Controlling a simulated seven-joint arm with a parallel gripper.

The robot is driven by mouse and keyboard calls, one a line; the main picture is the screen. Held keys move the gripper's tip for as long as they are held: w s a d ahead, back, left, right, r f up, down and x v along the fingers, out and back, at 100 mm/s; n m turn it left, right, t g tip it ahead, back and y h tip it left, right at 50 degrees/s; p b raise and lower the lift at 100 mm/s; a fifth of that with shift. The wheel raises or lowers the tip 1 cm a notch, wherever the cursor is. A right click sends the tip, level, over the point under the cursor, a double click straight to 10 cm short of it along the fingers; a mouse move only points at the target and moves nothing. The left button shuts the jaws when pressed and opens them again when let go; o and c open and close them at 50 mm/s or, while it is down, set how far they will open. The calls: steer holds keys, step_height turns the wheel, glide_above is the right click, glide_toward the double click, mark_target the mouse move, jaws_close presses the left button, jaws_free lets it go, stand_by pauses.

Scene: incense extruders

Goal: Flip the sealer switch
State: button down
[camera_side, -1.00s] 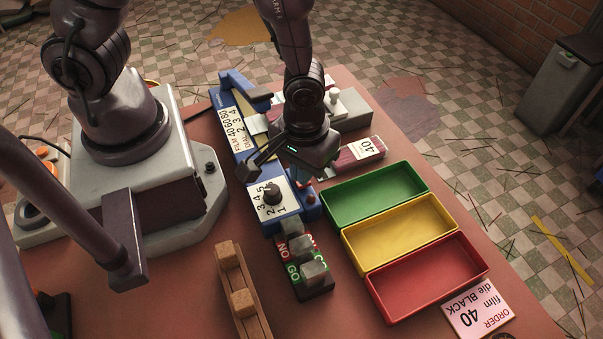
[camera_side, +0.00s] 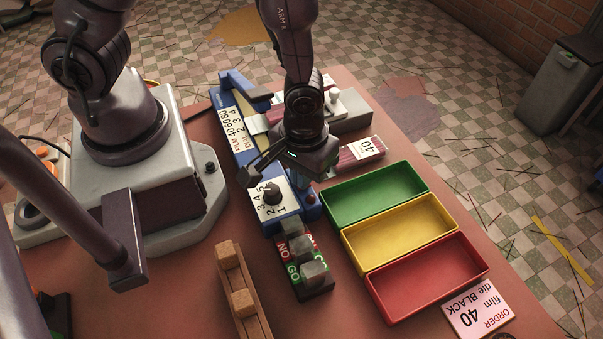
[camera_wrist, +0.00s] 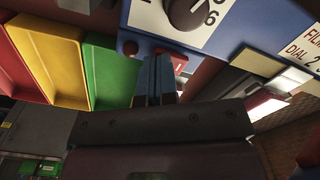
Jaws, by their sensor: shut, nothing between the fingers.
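The blue sealer (camera_side: 308,211) has a white dial plate with a dark knob (camera_side: 271,193). The knob is also at the top of the wrist view (camera_wrist: 187,14). The red sealer switch (camera_wrist: 179,63) shows in the wrist view on the blue face, just right of my fingertips and partly hidden by them. In the side view only a small bit of red shows at that end of the sealer. My gripper (camera_wrist: 156,72) is shut and empty, pointing at the face beside the switch. I cannot tell whether the fingertips touch it. In the side view my gripper (camera_side: 299,182) hangs over the sealer's right edge.
Green (camera_side: 333,213), yellow (camera_side: 352,251) and red (camera_side: 380,303) trays stand right of the sealer. A pack labelled 40 (camera_side: 368,147) lies behind them. A NO GO/GO block (camera_side: 314,285), a wooden rack (camera_side: 252,306) and an order card (camera_side: 478,308) are in front.

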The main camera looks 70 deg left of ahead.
steer(key=shift+r, duration=3.45)
steer(key=shift+s+a+m, duration=0.15)
steer(key=shift+s+m, duration=0.2)
steer(key=shift+m, duration=0.35)
steer(key=s+a+r+m+t, duration=0.1)
steer(key=a+r, duration=0.4)
steer(key=r, duration=0.6)
steer(key=s+a+r+m+t, duration=0.2)
steer(key=a+r+m+t, duration=0.1)
steer(key=r, duration=0.8)
steer(key=a+t, duration=0.1)
steer(key=a, duration=0.1)
steer(key=shift+a+m+t, duration=0.3)
steer(key=shift+s+r, duration=0.1)
